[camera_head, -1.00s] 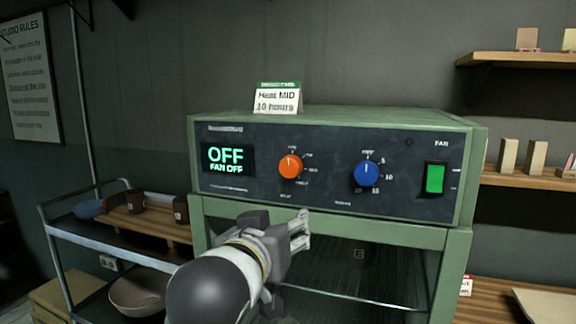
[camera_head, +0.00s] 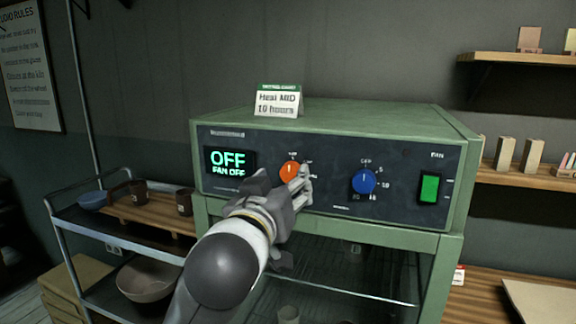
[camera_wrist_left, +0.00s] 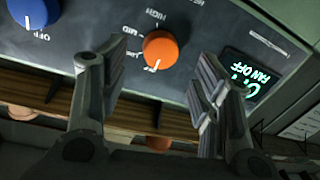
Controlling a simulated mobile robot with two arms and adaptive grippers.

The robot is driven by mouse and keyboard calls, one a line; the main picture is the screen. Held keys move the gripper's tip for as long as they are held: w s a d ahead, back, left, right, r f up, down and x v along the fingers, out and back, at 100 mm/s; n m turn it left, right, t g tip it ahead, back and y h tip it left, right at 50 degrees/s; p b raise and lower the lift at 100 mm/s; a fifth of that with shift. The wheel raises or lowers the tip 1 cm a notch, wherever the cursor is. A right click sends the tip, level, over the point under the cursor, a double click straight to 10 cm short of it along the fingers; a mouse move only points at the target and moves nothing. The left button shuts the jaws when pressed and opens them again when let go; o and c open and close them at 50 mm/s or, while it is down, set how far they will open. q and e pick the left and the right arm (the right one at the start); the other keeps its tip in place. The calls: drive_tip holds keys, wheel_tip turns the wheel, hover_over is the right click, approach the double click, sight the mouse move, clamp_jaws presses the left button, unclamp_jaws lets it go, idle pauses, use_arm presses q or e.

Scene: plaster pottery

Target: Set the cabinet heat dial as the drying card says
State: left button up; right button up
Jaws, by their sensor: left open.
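The green drying cabinet (camera_head: 330,120) has a dark control panel. Its orange heat dial (camera_head: 289,171) is partly covered by my gripper in the head view. In the left wrist view the orange dial (camera_wrist_left: 159,48) lies between and beyond my open fingers, apart from them, with its white mark towards the OFF end; MID and HIGH show beside it. The display (camera_head: 229,162) reads OFF, FAN OFF. The drying card (camera_head: 278,101) on top reads Heat MID, 10 hours. My left gripper (camera_head: 300,185) is open in front of the dial. My right gripper is out of view.
A blue dial (camera_head: 364,182) and a green fan switch (camera_head: 430,187) sit right of the orange dial. Wire shelves show inside the cabinet below. A metal cart (camera_head: 120,235) with bowls and mugs stands at left. Wall shelves (camera_head: 520,58) are at right.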

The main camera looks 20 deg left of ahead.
sight(290, 174)
use_arm(q)
drive_tip(key=shift+w+p, duration=0.4)
drive_tip(key=shift+w, duration=1.65)
drive_tip(key=shift+a, duration=0.1)
drive_tip(key=shift+c, duration=0.5)
drive_tip(key=c, duration=1)
